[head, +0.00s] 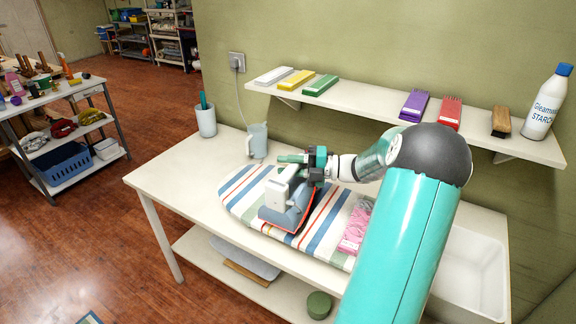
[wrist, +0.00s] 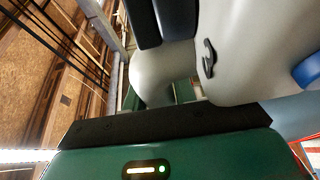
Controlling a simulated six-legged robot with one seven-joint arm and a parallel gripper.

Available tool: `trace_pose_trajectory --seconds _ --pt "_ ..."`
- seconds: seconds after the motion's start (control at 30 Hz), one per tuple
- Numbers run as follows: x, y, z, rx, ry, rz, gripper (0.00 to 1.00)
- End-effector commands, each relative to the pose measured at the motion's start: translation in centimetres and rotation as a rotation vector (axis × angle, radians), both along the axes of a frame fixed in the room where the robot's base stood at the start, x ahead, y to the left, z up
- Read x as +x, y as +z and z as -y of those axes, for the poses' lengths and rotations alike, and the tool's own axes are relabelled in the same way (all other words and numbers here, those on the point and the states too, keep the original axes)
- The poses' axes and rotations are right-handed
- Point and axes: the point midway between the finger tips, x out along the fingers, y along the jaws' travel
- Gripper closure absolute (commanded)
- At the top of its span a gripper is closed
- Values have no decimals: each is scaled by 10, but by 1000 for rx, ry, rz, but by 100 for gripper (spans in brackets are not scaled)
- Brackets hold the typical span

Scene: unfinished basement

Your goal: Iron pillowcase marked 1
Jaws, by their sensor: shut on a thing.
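My gripper (head: 297,170) is shut on the pale handle of an iron (head: 287,203), which has a blue-grey body and an orange-red lower edge. The iron stands over the striped ironing pad (head: 240,190); I cannot tell if its sole touches the pad. In the wrist view, a pale grey part of the iron (wrist: 237,55) fills the right side, close to the gripper. A pink patterned cloth (head: 355,228), perhaps the pillowcase, lies on the pad right of the iron, partly hidden by my arm. No number 1 is legible.
A clear jug (head: 257,140) and a pale cup (head: 205,120) stand at the table's back left. The wall shelf (head: 370,108) holds coloured boxes, a brush (head: 501,122) and a starch bottle (head: 548,102). A white sink (head: 470,270) is at right. The table's left end is clear.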

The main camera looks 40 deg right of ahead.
Motion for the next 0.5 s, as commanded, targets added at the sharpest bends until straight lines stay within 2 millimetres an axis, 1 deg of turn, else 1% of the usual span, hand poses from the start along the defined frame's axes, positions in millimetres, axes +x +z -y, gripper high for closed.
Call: trace_pose_trajectory --seconds 0.07,0.5 --pt "1 2 0 0 1 4 100" --pt "1 -4 0 0 0 4 100"
